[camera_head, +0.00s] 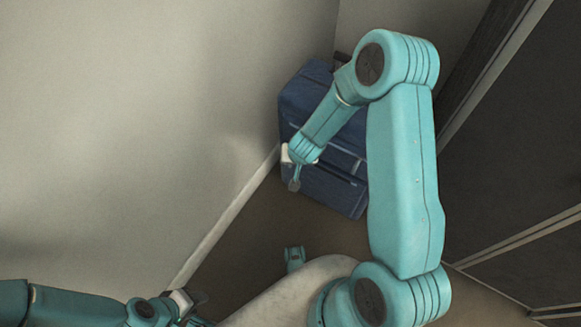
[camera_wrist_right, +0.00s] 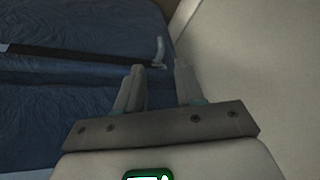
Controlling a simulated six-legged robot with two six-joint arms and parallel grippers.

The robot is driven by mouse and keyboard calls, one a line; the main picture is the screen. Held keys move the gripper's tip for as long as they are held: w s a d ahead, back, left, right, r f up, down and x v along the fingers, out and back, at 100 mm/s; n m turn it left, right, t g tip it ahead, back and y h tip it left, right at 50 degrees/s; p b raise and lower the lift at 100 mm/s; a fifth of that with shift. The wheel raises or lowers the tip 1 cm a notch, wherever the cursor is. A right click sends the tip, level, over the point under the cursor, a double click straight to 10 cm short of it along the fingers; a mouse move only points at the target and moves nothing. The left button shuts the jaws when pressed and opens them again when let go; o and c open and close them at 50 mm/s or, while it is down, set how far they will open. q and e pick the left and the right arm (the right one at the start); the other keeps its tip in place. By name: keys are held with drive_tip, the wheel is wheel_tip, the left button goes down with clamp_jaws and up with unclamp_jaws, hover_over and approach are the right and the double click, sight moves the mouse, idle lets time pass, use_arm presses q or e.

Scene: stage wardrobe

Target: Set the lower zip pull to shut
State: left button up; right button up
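A blue suitcase (camera_head: 325,190) stands upright in the corner, and its quilted face fills the left of the right wrist view (camera_wrist_right: 60,110). A dark zip track (camera_wrist_right: 75,57) crosses that face. A pale grey zip pull (camera_wrist_right: 160,48) sticks up at the track's right end, near the suitcase's edge. I cannot tell whether it is the lower pull. My right gripper (camera_wrist_right: 159,67) is open, with the pull just beyond the gap between its fingertips; contact is not visible. In the head view my right gripper (camera_head: 294,183) is at the suitcase's left side. My left gripper (camera_head: 192,306) is low, far from the suitcase; its fingers are unclear.
A pale wall (camera_head: 130,120) runs close along the suitcase's left side; it also shows in the right wrist view (camera_wrist_right: 265,60). Dark panels (camera_head: 520,150) stand on the right.

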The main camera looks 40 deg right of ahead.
drive_tip(key=b+x, duration=0.3)
drive_tip(key=x, duration=0.6)
drive_tip(key=shift+r, duration=0.1)
clamp_jaws()
